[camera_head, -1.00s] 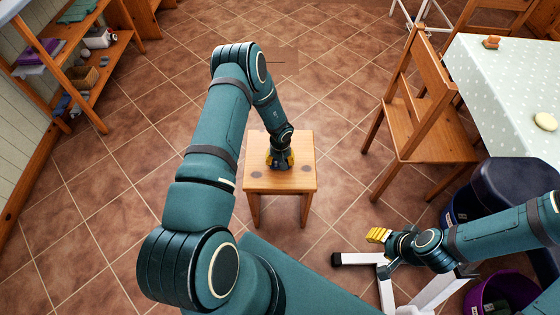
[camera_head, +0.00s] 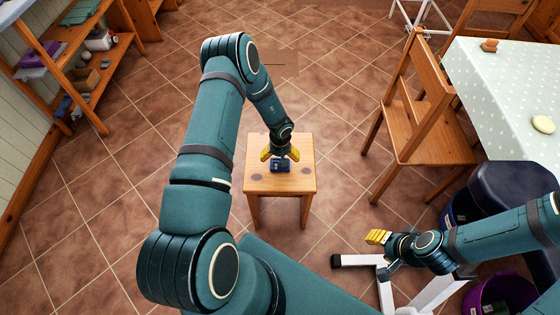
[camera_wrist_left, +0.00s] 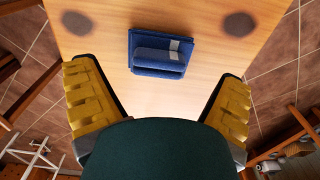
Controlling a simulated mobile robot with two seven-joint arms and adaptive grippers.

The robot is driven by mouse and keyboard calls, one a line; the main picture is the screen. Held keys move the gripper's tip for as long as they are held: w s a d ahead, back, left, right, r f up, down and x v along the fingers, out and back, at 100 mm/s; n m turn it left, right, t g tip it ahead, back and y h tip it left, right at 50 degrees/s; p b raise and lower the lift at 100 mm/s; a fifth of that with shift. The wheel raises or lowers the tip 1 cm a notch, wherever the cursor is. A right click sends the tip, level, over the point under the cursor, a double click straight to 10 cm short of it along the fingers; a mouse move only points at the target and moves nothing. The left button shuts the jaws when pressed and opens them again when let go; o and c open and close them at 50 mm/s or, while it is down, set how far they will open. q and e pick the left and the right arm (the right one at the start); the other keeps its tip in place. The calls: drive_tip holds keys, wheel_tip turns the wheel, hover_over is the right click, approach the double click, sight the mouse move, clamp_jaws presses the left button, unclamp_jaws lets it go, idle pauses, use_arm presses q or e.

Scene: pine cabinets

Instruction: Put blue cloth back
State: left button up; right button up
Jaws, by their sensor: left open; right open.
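The blue cloth (camera_head: 281,165) is a small folded dark blue bundle with a pale tag, lying on the wooden stool (camera_head: 262,184). In the left wrist view the cloth (camera_wrist_left: 160,54) lies flat on the stool top (camera_wrist_left: 205,22), ahead of and between my fingers. My left gripper (camera_head: 279,154) is over the stool, its yellow fingers spread wide and empty; it also shows in the left wrist view (camera_wrist_left: 158,98). The cloth appears apart from both fingers. My right gripper (camera_head: 378,237) is at the lower right, open and empty, away from the stool.
A wooden shelf (camera_head: 98,72) with folded cloths, a basket and small items stands at the upper left. A wooden chair (camera_head: 425,140) and a table with a dotted cloth (camera_head: 500,80) are at the right. A purple bucket (camera_head: 500,293) stands at the lower right. Tiled floor around the stool is clear.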

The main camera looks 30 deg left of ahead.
use_arm(q)
wheel_tip(320, 180, up, 8)
drive_tip(key=p, duration=0.2)
drive_tip(key=s+d+r+m+h, duration=0.2)
drive_tip(key=s+d+r, duration=0.1)
drive_tip(key=s+d, duration=0.5)
drive_tip(key=s+d+r+m+t+h, duration=0.1)
drive_tip(key=s+d+r, duration=0.3)
drive_tip(key=s+d, duration=0.4)
drive_tip(key=d+m+h, duration=0.1)
drive_tip(key=d, duration=0.4)
drive_tip(key=shift+s+d+r+m, duration=0.25)
drive_tip(key=shift+s+d+m, duration=0.05)
drive_tip(key=shift+s+d, duration=0.1)
use_arm(e)
drive_tip(key=shift+s+r, duration=0.25)
drive_tip(key=shift+r, duration=0.95)
use_arm(q)
drive_tip(key=shift+s, duration=0.15)
use_arm(e)
drive_tip(key=shift+s, duration=0.1)
